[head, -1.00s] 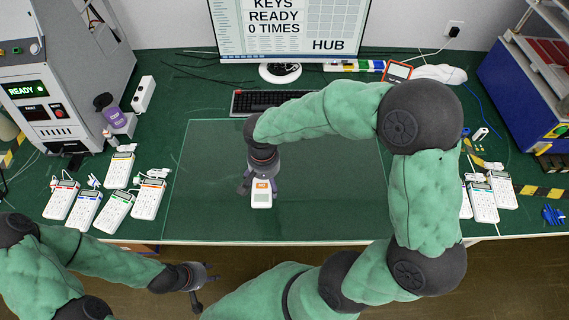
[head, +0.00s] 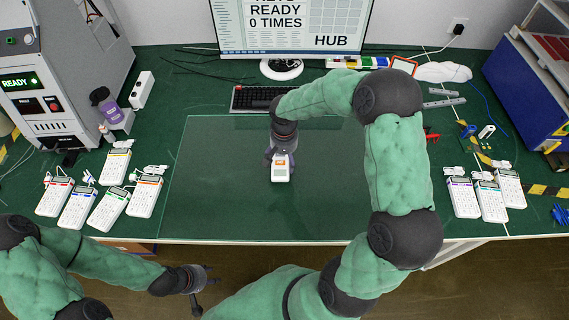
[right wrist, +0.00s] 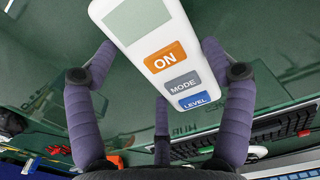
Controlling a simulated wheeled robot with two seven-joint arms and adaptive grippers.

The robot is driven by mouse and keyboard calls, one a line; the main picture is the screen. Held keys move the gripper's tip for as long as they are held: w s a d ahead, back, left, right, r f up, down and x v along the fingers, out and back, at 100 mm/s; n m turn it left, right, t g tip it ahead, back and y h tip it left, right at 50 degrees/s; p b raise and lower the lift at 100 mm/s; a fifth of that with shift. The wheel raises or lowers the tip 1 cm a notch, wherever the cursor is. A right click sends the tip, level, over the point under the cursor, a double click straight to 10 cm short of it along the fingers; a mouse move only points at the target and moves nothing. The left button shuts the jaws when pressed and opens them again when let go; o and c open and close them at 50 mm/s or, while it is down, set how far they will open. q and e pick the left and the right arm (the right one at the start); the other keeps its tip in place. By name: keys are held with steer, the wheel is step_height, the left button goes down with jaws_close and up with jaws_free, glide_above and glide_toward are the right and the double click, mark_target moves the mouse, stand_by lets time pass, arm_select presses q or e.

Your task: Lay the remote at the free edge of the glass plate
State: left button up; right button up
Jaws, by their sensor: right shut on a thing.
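The remote (head: 280,174) is white with a grey screen and an orange ON button. My right gripper (head: 281,156) is shut on it near its button end, over the glass plate (head: 215,200). In the right wrist view the remote (right wrist: 160,45) sits between the purple fingers, with its ON, MODE and LEVEL buttons showing. I cannot tell exactly how high it is above the glass. The plate's front edge runs along the table's near edge. My left gripper (head: 198,280) is off the near side of the table, with its fingers spread and nothing between them.
Several white keypads stand left of the plate (head: 109,208), and more stand to the right (head: 463,198). A black keyboard (head: 255,98) lies behind the plate, below the monitor (head: 290,25). A test machine (head: 45,90) stands at the left. The plate's left and front areas are clear.

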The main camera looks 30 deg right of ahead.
mark_target(285, 159)
steer(key=shift+w+d+f+b, duration=0.1)
steer(key=shift+f+b, duration=0.3)
steer(key=shift+f, duration=0.5)
steer(key=shift+w+d+f+b, duration=0.1)
steer(key=shift+f+b, duration=0.25)
steer(key=shift+f, duration=0.5)
steer(key=shift+f, duration=0.1)
steer(key=shift+f, duration=0.1)
steer(key=o, duration=1.1)
